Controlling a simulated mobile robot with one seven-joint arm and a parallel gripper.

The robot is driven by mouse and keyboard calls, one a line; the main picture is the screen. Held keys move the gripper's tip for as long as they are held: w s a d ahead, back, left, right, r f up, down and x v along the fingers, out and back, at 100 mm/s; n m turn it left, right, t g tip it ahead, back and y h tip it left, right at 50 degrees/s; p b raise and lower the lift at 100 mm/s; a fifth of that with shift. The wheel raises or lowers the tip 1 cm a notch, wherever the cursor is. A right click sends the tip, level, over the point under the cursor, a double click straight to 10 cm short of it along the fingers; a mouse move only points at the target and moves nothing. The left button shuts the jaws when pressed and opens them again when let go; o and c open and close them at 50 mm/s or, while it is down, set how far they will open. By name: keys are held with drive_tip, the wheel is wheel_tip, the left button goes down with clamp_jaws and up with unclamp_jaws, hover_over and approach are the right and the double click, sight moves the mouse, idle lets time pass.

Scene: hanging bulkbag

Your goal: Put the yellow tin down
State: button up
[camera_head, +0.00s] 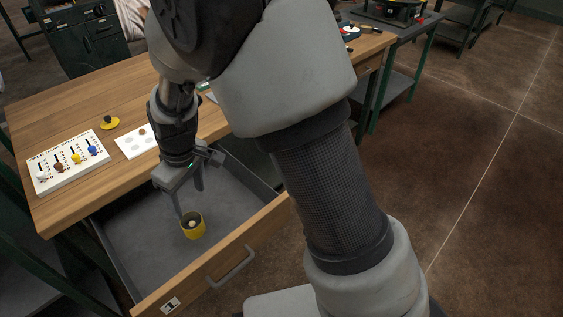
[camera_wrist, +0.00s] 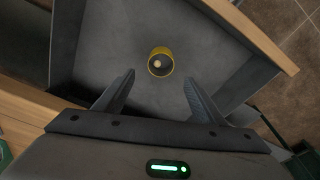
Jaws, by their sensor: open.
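The yellow tin (camera_head: 193,230) stands upright on the floor of the open drawer (camera_head: 135,250). Its mouth faces up and a small pale round thing shows inside it. In the wrist view the tin (camera_wrist: 160,63) stands beyond the fingertips, roughly centred between them and apart from both. My gripper (camera_head: 190,200) is open and empty, with its fingers pointing down into the drawer; it also shows in the wrist view (camera_wrist: 160,85).
The drawer front with its handle (camera_head: 232,268) is pulled out from the wooden table. On the tabletop are a white board with coloured knobs (camera_head: 68,162), a yellow lid with a dark knob (camera_head: 109,123) and a white card (camera_head: 136,142). The drawer floor around the tin is clear.

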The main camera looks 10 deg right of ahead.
drive_tip(key=s+d+r+m+t, duration=0.25)
drive_tip(key=d+r+m, duration=0.25)
drive_tip(key=d+r, duration=0.9)
drive_tip(key=s+d+r+m+t, duration=0.1)
drive_tip(key=s+d+r+m, duration=0.1)
drive_tip(key=s+d+r, duration=0.2)
drive_tip(key=s+d+r+m+t+h, duration=0.1)
drive_tip(key=s+d+r+m, duration=0.2)
drive_tip(key=s+d, duration=0.4)
drive_tip(key=s+r, duration=0.1)
drive_tip(key=s, duration=0.1)
drive_tip(key=shift+s+r+m, duration=0.25)
drive_tip(key=shift+s+m, duration=0.05)
drive_tip(key=shift+s, duration=0.05)
